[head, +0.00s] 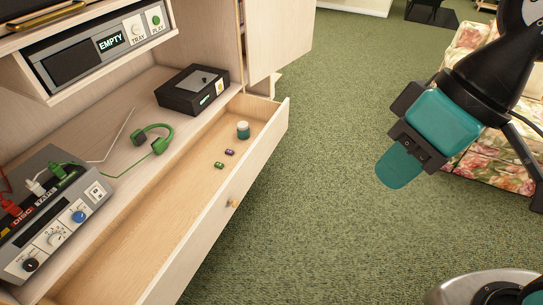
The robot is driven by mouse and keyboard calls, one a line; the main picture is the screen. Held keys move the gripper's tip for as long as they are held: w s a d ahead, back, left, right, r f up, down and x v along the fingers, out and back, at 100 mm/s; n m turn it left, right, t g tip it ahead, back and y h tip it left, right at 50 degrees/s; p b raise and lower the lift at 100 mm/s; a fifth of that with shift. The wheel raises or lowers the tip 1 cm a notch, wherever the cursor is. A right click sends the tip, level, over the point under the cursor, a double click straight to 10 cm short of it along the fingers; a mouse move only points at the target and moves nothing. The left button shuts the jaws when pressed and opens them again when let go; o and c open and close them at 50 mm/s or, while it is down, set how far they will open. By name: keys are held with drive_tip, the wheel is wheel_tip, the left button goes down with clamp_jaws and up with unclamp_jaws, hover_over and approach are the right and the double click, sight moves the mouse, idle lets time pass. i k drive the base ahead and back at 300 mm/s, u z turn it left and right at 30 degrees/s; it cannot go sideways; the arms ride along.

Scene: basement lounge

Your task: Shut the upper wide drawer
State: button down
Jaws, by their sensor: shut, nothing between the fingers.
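The upper wide drawer (196,251) of the light wood cabinet stands pulled out, with its open inside showing. A round wooden knob (232,203) sits on its front face. The near-left end of the drawer runs out of the picture.
A grey device with cables (50,222), green headphones (154,138) and a black box (192,90) sit on the cabinet top. A tall cabinet door (279,38) stands open behind. A floral sofa (466,52) is at right. Green carpet between drawer and sofa is clear.

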sight(149, 253)
drive_tip(key=z, duration=0.15)
drive_tip(key=i, duration=1)
drive_tip(key=u, duration=0.5)
